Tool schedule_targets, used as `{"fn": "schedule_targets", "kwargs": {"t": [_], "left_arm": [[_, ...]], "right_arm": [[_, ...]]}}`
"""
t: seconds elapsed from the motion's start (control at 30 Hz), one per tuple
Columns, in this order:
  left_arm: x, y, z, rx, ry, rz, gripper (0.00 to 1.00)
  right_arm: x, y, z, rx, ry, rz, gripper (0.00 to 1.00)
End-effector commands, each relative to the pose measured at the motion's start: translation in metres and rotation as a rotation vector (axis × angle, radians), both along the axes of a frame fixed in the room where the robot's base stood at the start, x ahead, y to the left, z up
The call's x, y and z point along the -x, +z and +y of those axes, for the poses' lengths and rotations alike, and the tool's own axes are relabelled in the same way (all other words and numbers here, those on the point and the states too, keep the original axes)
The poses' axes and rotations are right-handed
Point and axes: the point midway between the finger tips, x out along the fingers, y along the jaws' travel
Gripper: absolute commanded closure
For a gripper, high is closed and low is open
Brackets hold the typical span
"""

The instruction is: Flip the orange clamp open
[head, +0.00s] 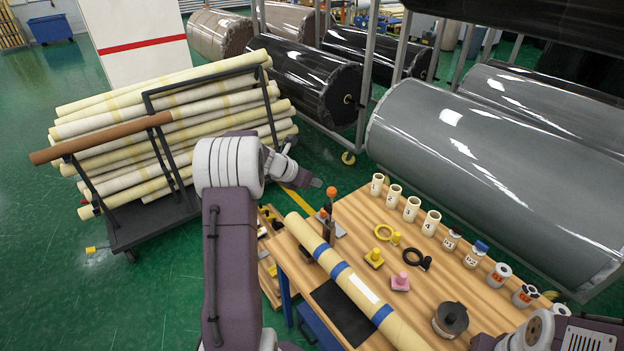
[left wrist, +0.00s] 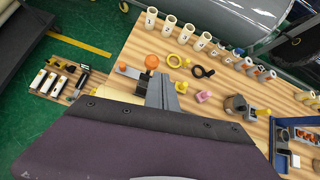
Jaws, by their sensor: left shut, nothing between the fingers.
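The orange clamp stands at the far left end of the wooden table, with an orange ball knob (head: 331,191) on top of a dark upright lever. The knob also shows in the left wrist view (left wrist: 152,61), beside the fingers. A smaller orange tip (head: 322,213) sits low beside the lever. A cream roll with blue bands (head: 347,277) lies along the table by the clamp. My left gripper (head: 317,183) is shut and empty, just left of and slightly above the knob; its fingers show in the left wrist view (left wrist: 163,92). I cannot tell whether they touch the knob.
Numbered cream tubes (head: 412,208), a yellow ring (head: 384,232), a black ring (head: 418,259), and yellow and pink blocks stand on the table (head: 450,285). A rack of cream rolls (head: 160,140) is at left. Large grey rolls (head: 480,170) lie behind. Part of my right arm shows bottom right.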

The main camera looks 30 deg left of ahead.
Motion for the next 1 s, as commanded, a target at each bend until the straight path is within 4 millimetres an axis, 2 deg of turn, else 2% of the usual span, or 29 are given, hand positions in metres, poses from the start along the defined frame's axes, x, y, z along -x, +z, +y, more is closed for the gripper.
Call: {"fn": "schedule_targets", "kwargs": {"t": [0.1, 0.23, 0.77, 0.87, 0.93, 0.97, 1.0], "left_arm": [[0.002, 0.016, 0.001, -0.001, 0.000, -0.002, 1.00], [0.004, 0.023, 0.001, 0.001, 0.001, 0.000, 1.00], [0.004, 0.021, -0.001, 0.001, -0.004, 0.001, 1.00], [-0.007, 0.008, -0.033, -0.013, -0.067, -0.023, 1.00], [-0.009, -0.003, -0.083, -0.032, -0.162, -0.048, 1.00], [-0.001, -0.014, -0.107, -0.048, -0.218, -0.037, 1.00], [0.016, -0.034, -0.137, -0.085, -0.303, -0.013, 1.00]], "right_arm": [[0.000, -0.001, 0.000, 0.000, 0.000, 0.000, 0.52], [0.000, -0.001, 0.000, 0.000, 0.000, 0.000, 0.52], [0.000, -0.003, 0.000, 0.000, 0.000, 0.000, 0.52], [-0.001, -0.030, 0.000, 0.000, 0.000, -0.001, 0.52], [-0.001, -0.063, 0.000, 0.000, 0.000, 0.000, 0.52], [-0.001, -0.075, 0.000, 0.000, 0.000, 0.000, 0.52], [-0.001, -0.092, 0.000, 0.000, 0.000, 0.000, 0.52]]}}
